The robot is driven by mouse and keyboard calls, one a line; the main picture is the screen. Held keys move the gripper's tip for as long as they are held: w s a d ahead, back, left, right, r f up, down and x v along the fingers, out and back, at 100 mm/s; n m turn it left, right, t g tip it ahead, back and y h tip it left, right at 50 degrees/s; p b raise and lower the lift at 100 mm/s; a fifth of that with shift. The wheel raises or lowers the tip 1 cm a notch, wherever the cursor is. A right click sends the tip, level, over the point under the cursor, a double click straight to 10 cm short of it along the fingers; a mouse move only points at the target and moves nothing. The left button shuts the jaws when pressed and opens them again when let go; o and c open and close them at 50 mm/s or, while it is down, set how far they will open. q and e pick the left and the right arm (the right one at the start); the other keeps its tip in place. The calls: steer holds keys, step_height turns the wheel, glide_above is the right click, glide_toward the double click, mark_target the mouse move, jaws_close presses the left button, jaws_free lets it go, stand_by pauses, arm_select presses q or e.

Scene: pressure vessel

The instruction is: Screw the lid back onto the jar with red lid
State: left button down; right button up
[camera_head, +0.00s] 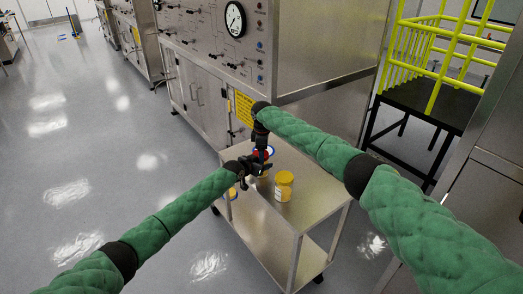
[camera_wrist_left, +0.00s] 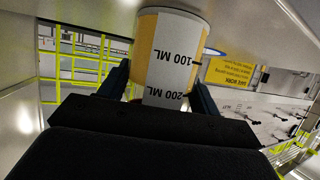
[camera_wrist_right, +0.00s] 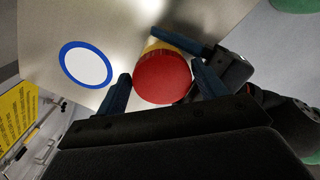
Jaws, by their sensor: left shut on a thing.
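The jar (camera_wrist_left: 172,45), with yellow contents and a white 100 ML / 200 ML label strip, is between the fingers of my left gripper (camera_wrist_left: 161,80), which is shut on it. In the right wrist view the red lid (camera_wrist_right: 162,78) sits over the jar's top, with a strip of yellow showing beyond it. Whether it is threaded on cannot be told. My right gripper (camera_wrist_right: 161,80) has a finger on each side of the lid, with slim gaps showing. In the head view, my left gripper (camera_head: 256,167) and right gripper (camera_head: 262,145) meet above the cart, largely hiding the jar.
The steel cart (camera_head: 295,220) carries a yellow-lidded jar (camera_head: 284,187) and a blue-ringed white circle (camera_wrist_right: 86,64). A steel cabinet (camera_head: 205,105) stands behind the cart. Floor to the left is clear.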

steer(key=shift+o, duration=1.1)
steer(key=shift+f, duration=0.2)
steer(key=shift+a, duration=0.15)
steer(key=shift+a+r, duration=0.1)
steer(key=shift+r, duration=0.15)
steer(key=shift+c, duration=0.3)
